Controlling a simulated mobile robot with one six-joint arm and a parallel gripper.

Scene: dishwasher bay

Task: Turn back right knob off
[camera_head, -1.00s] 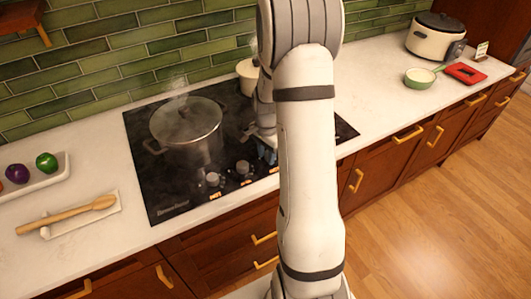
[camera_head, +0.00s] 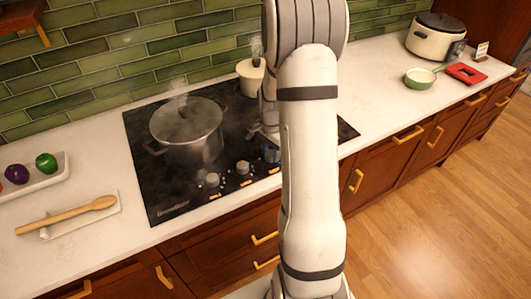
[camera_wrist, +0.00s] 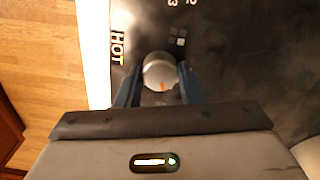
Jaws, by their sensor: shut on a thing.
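In the wrist view a round silver knob (camera_wrist: 160,72) with an orange mark sits between the two blue fingers of my gripper (camera_wrist: 160,88), which is shut on it. A white HOT label lies left of it on the black cooktop. In the head view two knobs, one (camera_head: 211,180) and another (camera_head: 243,167), show on the cooktop (camera_head: 165,200), each with a lit orange label near it. My arm hides most of my gripper (camera_head: 268,150) and the held knob there. Which burner the held knob serves cannot be read.
A steaming glass-lidded pot (camera_head: 188,135) stands on the cooktop's left side. A smaller cream pot (camera_head: 249,78) steams at the back, partly behind my arm. A spoon rest (camera_head: 85,218) with a wooden spoon lies left.

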